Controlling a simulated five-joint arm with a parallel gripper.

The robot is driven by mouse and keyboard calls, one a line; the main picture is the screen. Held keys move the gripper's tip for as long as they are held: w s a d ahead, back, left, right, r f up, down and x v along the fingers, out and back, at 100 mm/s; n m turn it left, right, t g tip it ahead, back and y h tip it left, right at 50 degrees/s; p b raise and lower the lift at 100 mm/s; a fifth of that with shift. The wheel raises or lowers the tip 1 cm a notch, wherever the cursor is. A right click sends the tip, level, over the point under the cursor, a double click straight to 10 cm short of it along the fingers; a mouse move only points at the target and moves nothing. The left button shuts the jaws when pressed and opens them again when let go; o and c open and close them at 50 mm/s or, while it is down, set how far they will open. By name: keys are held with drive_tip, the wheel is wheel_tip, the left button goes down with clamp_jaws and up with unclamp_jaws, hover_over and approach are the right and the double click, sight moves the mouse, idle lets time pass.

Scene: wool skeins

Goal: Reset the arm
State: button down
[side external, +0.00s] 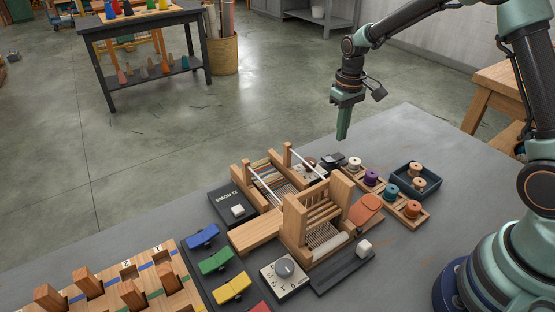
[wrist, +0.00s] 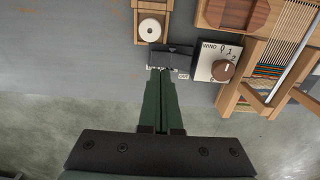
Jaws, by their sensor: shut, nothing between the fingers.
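My gripper (side external: 344,128) hangs pointing down above the far edge of the grey table (side external: 407,122) in the side view. Its green fingers are shut together with nothing between them. In the wrist view the closed fingertips (wrist: 161,72) show just below a small dark block in the picture, apart from the objects as far as the side view shows. My arm is raised and reaches in from the right.
A wooden loom (side external: 310,215) stands mid-table. Spools on a wooden rack (side external: 424,213) and a dark tray (side external: 432,192) lie right of it. A dial box (side external: 283,272), colored pedals (side external: 216,261) and a pegboard (side external: 154,267) are at the front left.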

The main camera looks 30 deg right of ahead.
drive_tip(key=shift+r, duration=0.9)
drive_tip(key=s+a+r+t, duration=0.3)
drive_tip(key=s+r, duration=0.4)
drive_tip(key=r, duration=0.4)
drive_tip(key=s+a+r+t, duration=0.1)
drive_tip(key=s, duration=0.4)
drive_tip(key=s+a+r+t, duration=0.1)
drive_tip(key=s+r, duration=0.1)
drive_tip(key=s, duration=0.3)
drive_tip(key=shift+a+r+t, duration=0.25)
drive_tip(key=shift+a+t, duration=0.05)
